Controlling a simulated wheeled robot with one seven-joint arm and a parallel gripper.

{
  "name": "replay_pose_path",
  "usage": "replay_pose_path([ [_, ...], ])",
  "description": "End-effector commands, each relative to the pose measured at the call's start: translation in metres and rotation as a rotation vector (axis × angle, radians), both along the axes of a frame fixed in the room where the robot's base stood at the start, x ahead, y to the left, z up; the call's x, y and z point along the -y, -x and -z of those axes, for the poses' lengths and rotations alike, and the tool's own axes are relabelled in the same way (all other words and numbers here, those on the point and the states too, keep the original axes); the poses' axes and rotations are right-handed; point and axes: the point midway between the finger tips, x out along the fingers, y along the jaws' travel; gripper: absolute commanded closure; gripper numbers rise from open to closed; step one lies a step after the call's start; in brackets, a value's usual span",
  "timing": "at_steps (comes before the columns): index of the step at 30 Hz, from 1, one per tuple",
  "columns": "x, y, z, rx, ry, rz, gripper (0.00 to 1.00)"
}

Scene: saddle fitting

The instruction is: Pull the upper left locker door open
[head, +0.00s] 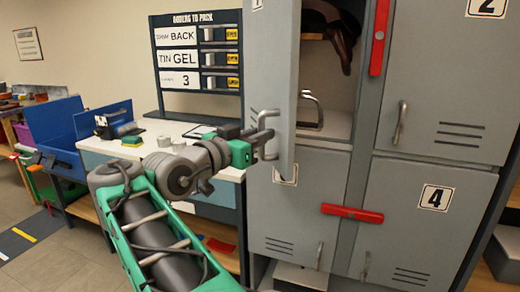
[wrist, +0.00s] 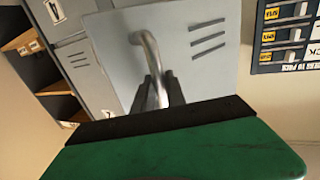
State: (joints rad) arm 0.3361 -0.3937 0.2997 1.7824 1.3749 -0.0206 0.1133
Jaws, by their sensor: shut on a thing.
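The upper left locker door (head: 277,65) stands partly open, swung out toward me. The locker's inside shows to its right. Its bar handle (head: 270,147) is on the door's outer face, and the handle also shows in the wrist view (wrist: 147,42). My gripper (head: 262,136) is shut on this handle. In the wrist view its dark fingers (wrist: 158,92) close around the lower part of the handle, in front of the grey door with vent slots (wrist: 195,35).
A brown saddle (head: 335,30) and a metal loop (head: 312,112) are inside the open locker. Red bars (head: 380,38) (head: 352,213) sit on the locker front. A white worktable (head: 170,130) with an order board (head: 197,55) stands left.

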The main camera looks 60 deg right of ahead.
Motion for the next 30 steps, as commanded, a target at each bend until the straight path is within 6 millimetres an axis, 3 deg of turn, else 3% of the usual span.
replay_pose_path([
  [17, -0.0005, -0.005, -0.0027, -0.002, 0.005, 0.043, 1.0],
  [18, -0.0006, -0.005, -0.0028, -0.002, 0.006, 0.043, 0.83],
  [26, -0.0008, -0.0035, -0.0018, -0.001, 0.003, 0.047, 0.62],
  [30, -0.001, -0.0032, -0.0014, -0.001, 0.003, 0.048, 0.62],
])
